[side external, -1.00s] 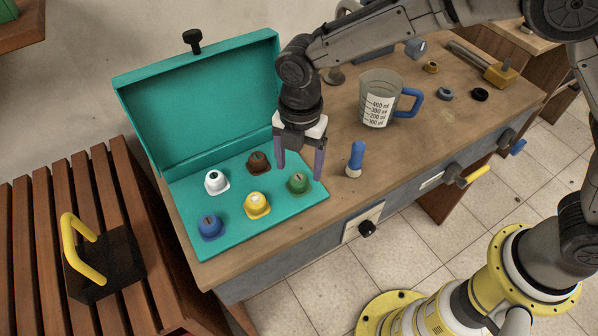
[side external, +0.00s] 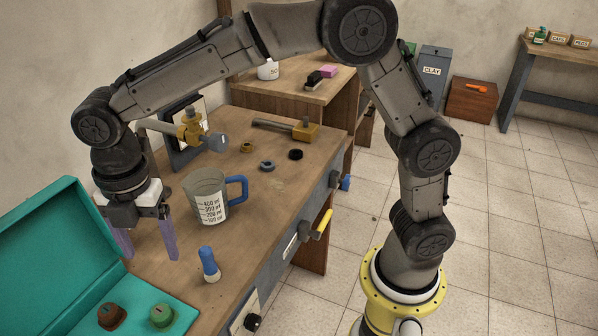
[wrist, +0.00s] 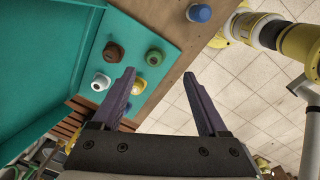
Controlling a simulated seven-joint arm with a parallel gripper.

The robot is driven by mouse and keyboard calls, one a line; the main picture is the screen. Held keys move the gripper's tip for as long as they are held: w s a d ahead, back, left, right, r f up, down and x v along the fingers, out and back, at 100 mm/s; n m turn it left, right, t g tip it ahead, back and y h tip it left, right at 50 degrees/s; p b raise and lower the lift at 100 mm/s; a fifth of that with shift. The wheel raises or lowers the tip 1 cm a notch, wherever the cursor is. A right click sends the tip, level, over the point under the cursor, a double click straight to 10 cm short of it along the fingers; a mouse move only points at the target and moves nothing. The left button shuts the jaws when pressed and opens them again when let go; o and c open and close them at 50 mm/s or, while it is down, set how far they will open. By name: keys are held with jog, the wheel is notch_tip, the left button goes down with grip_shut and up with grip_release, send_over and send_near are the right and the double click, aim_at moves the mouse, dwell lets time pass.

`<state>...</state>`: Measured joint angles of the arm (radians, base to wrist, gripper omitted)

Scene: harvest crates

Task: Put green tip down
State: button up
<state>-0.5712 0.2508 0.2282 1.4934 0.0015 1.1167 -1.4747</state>
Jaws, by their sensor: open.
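The green tip (side external: 161,315) sits on the floor of the open teal case (side external: 40,240), near its right corner. It also shows in the wrist view (wrist: 154,57), upper middle, between and beyond the fingertips. My gripper (side external: 147,250) is open and empty, its purple fingers pointing down. In the side view it appears above the green tip in the picture, apart from it. The wrist view shows both fingers spread (wrist: 158,76) with nothing between them touching.
Beside the green tip are a brown tip (side external: 112,316), a white tip (wrist: 101,82) and a yellow tip (wrist: 138,87). A blue-topped piece (side external: 208,262) stands on the table right of the case. A measuring cup (side external: 205,200) stands behind it. Table centre is partly free.

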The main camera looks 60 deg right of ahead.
jog(key=s+d+r+m+t, duration=0.1)
jog(key=s+d+r+m, duration=0.3)
jog(key=d+m, duration=0.3)
jog(key=s+d+r+m+t, duration=0.1)
jog(key=s+d+r+m, duration=0.3)
jog(key=d, duration=0.4)
jog(key=s+d+f+m+t, duration=0.3)
jog(key=s+d+m, duration=0.6)
jog(key=s+m, duration=0.3)
jog(key=shift+s, duration=0.6)
jog(key=shift+d, duration=0.1)
jog(key=shift+c, duration=0.2)
